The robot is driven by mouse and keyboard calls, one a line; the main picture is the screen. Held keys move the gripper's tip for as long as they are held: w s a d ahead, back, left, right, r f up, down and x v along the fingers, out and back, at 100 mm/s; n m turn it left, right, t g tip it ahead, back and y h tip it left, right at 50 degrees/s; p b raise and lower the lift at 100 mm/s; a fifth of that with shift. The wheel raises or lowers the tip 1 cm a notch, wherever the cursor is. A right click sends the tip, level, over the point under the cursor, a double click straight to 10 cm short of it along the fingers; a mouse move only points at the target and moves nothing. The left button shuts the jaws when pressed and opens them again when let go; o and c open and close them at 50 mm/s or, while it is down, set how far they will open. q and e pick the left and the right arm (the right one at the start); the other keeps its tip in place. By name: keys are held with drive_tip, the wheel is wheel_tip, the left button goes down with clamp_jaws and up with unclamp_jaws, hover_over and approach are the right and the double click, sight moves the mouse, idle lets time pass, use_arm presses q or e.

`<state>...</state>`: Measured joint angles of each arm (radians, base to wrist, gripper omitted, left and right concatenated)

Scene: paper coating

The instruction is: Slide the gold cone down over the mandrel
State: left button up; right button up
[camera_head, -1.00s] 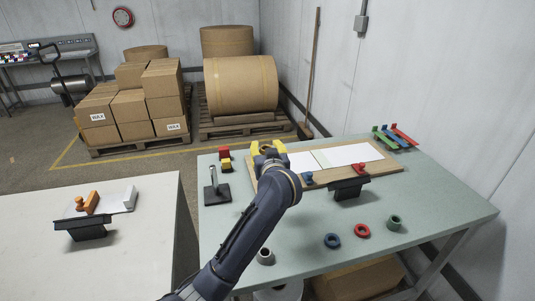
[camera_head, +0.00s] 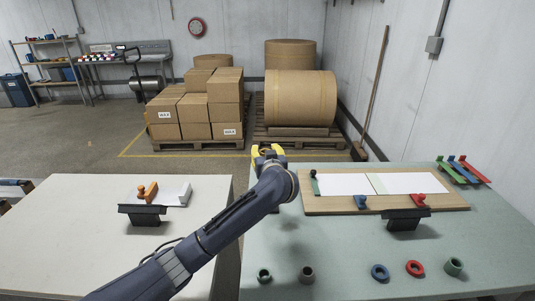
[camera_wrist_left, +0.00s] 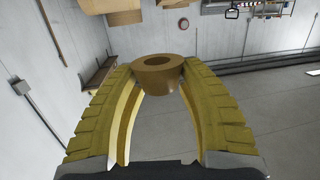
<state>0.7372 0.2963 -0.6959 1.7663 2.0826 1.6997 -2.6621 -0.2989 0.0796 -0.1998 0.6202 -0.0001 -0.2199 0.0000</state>
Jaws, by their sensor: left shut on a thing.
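My left gripper (camera_head: 268,151) is raised in the head view, in front of the table's back edge, left of the wooden board. In the left wrist view its yellow fingers (camera_wrist_left: 158,88) are shut on the gold cone (camera_wrist_left: 158,75), a short brown-gold piece with a round hole facing up. The floor shows behind it, with no table under it in that view. In the head view the cone is hidden by the gripper. The mandrel does not show now; my left arm covers the table's left part. My right gripper is not in view.
The board (camera_head: 330,204) holds white sheets and small clamps. Along the front lie a green-grey ring (camera_head: 264,275), a grey ring (camera_head: 307,274), a blue ring (camera_head: 380,272), a red ring (camera_head: 414,268) and a green ring (camera_head: 453,266). A second table (camera_head: 70,225) stands left.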

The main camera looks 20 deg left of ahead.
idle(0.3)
use_arm(q)
drive_tip(key=shift+f, duration=2.85)
drive_tip(key=shift+f, duration=2)
drive_tip(key=o, duration=1.3)
drive_tip(key=shift+c, duration=0.2)
drive_tip(key=shift+s, duration=0.1)
drive_tip(key=v, duration=1.1)
drive_tip(key=shift+s+d, duration=0.15)
drive_tip(key=shift+s, duration=0.25)
